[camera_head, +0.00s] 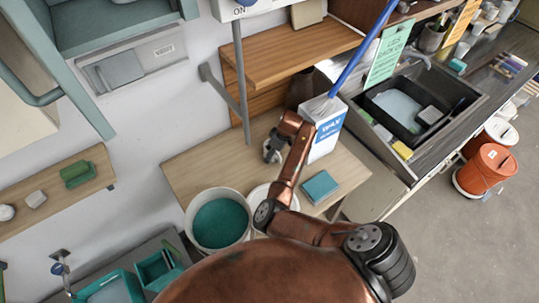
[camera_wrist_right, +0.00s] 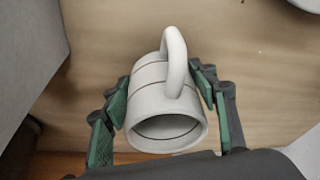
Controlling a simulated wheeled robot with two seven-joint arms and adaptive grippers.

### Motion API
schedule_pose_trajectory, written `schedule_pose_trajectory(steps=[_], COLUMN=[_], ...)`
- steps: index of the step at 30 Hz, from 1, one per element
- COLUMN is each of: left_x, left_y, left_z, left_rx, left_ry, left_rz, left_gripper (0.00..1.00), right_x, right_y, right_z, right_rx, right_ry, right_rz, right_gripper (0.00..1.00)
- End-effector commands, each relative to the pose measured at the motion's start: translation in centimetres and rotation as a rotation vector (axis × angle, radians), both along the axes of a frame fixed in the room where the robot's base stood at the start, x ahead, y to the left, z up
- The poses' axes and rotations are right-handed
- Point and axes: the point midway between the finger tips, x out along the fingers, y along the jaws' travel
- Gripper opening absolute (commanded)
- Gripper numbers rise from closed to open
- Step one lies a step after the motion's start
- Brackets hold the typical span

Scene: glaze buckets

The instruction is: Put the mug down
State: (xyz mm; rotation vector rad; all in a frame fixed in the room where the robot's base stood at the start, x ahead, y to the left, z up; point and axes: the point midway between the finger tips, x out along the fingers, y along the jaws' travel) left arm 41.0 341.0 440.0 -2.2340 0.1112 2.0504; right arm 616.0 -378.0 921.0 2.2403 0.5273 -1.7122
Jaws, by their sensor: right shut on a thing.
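The white mug (camera_wrist_right: 160,112) with thin dark stripes shows in the right wrist view. It lies between the two green-padded fingers of my right gripper (camera_wrist_right: 166,108), which is shut on it. Its handle (camera_wrist_right: 175,60) faces the camera and its open rim points toward the bottom of the picture. Wooden tabletop (camera_wrist_right: 250,60) is behind it; I cannot tell whether the mug touches it. In the head view my right gripper (camera_head: 271,150) is over the wooden table (camera_head: 190,165), small and partly hidden by my arm. My left gripper is not in view.
A bucket of teal glaze (camera_head: 219,221) stands at the table's front. A teal book-like block (camera_head: 320,187) lies at the right. The table's left part is clear.

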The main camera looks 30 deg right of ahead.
Motion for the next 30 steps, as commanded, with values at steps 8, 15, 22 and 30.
schedule_pose_trajectory(steps=[8, 15, 22, 30], left_x=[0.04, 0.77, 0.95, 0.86], left_y=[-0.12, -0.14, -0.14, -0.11], left_z=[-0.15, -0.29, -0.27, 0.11], left_rx=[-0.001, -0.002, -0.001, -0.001], left_ry=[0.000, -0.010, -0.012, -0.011], left_rz=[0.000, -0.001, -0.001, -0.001], left_gripper=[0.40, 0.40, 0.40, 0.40], right_x=[0.18, 0.03, -0.01, -0.06], right_y=[-0.03, -0.17, -0.24, -0.32], right_z=[0.03, -0.35, -0.34, 0.18], right_rx=[-0.001, -0.001, -0.002, -0.001], right_ry=[-0.006, -0.004, -0.004, -0.004], right_rz=[0.000, -0.002, -0.003, -0.004], right_gripper=[0.20, 0.61, 0.71, 0.71])
